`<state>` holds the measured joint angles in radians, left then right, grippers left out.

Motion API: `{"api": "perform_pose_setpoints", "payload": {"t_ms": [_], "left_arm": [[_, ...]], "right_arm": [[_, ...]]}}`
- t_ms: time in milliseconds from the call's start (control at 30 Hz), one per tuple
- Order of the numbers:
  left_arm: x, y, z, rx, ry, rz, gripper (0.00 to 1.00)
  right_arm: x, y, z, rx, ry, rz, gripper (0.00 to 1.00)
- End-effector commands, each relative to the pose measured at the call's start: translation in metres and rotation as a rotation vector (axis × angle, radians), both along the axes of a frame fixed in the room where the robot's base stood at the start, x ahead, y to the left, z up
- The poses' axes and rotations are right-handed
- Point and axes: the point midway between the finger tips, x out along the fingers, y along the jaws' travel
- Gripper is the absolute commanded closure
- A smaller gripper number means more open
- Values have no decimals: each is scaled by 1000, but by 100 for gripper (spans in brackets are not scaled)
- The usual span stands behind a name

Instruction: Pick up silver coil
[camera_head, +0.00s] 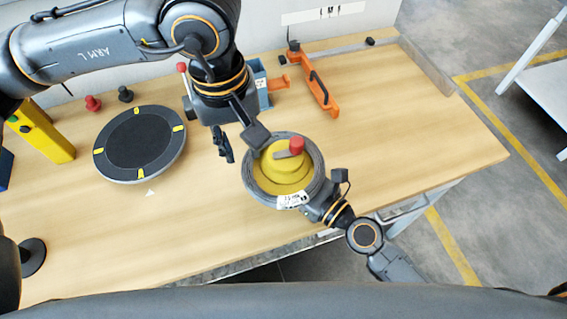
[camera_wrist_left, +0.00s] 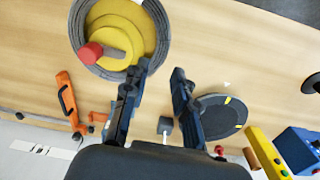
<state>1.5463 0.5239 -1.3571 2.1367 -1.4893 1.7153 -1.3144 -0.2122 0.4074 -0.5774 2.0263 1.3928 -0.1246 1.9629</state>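The silver coil (camera_head: 318,170) is a grey ring around a stepped yellow core (camera_head: 283,178) with a red knob (camera_head: 296,146). It is near the middle of the table, with a white label on its near side. In the left wrist view the coil (camera_wrist_left: 76,32) is at the upper left. My left gripper (camera_head: 224,148) is just left of the coil; the wrist view shows its two fingers (camera_wrist_left: 160,85) apart with nothing between them. My right gripper (camera_head: 314,208) is at the coil's lower right rim. Its fingers are mostly hidden, and I cannot tell whether they grip it.
A black turntable (camera_head: 140,143) with yellow marks is at the left. An orange tool (camera_head: 316,84) and a blue box (camera_head: 262,88) are at the back. The table's right side (camera_head: 430,140) is clear.

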Motion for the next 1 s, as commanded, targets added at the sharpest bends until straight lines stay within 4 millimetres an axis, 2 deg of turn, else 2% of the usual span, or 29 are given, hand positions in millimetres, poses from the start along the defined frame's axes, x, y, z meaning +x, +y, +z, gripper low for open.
{"api": "perform_pose_setpoints", "payload": {"t_ms": [100, 333, 600, 900, 1000], "left_arm": [[0, 0, -17, 1, 2, 0, 72], [0, -1, -35, 1, 1, -1, 72], [0, -1, -72, 1, 1, -1, 72], [0, -1, -77, 0, 0, -1, 72], [0, -1, -77, 0, 0, -1, 93]], "right_arm": [[1, 0, 3, 4, -4, -1, 100], [1, 0, 3, 4, -5, -1, 100], [1, 0, 3, 4, -4, -1, 100], [1, 0, 3, 4, -4, -1, 100], [1, 0, 3, 4, -4, -1, 100]]}}
